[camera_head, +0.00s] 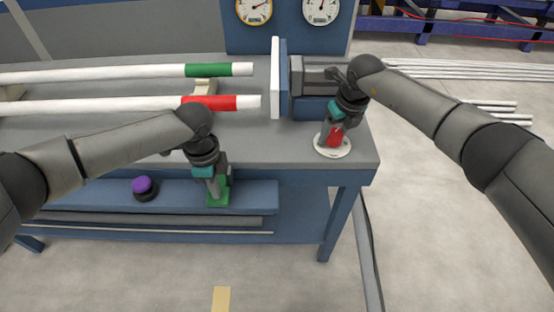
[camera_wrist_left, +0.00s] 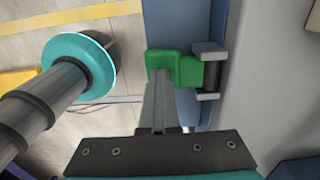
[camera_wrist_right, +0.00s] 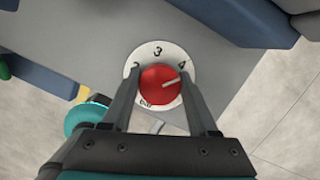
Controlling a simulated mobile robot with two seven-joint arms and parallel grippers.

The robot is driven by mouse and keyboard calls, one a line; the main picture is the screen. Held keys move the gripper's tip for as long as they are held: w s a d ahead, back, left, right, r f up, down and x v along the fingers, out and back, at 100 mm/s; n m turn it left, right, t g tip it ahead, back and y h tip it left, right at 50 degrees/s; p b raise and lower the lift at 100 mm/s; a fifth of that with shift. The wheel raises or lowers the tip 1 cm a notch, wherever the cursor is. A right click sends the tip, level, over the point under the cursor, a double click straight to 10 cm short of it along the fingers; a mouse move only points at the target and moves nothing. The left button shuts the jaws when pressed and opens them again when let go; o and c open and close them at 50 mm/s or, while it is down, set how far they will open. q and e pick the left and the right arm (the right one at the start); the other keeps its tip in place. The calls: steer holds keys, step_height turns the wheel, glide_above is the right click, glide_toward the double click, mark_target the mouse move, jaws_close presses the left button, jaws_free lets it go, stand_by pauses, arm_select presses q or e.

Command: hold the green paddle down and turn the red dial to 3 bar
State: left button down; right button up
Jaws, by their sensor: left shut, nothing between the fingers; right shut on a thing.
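The green paddle (camera_head: 218,192) sits on the bench's front. It also shows in the left wrist view (camera_wrist_left: 182,69). My left gripper (camera_head: 216,190) is shut and empty, its fingertips at the paddle and seemingly touching it; how far the paddle is pressed I cannot tell. The red dial (camera_wrist_right: 160,86) sits on a white round plate (camera_head: 334,149) marked 2, 3 and 4 at the bench's right front corner. Its white pointer line points right, close to the 4 and away from the 3. My right gripper (camera_wrist_right: 160,95) is shut on the dial, one finger each side.
Two round gauges (camera_head: 253,11) (camera_head: 320,11) are on the back panel; their readings are too small to tell. A green-banded pipe (camera_head: 125,73) and a red-banded pipe (camera_head: 125,105) lie left of an upright white plate (camera_head: 275,80). A purple button (camera_head: 144,186) is left of the paddle.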

steer(key=shift+w+r, duration=0.15)
steer(key=shift+w, duration=0.05)
arm_select(q)
steer(key=shift+f, duration=0.1)
arm_select(e)
steer(key=shift+n+y, duration=0.4)
steer(key=shift+n, duration=1.3)
steer(key=shift+d, duration=0.1)
steer(key=shift+n+g, duration=0.5)
steer(key=shift+n, duration=1.2)
steer(key=shift+y, duration=0.3)
steer(key=shift+d, duration=0.1)
arm_select(q)
steer(key=shift+r, duration=2.1)
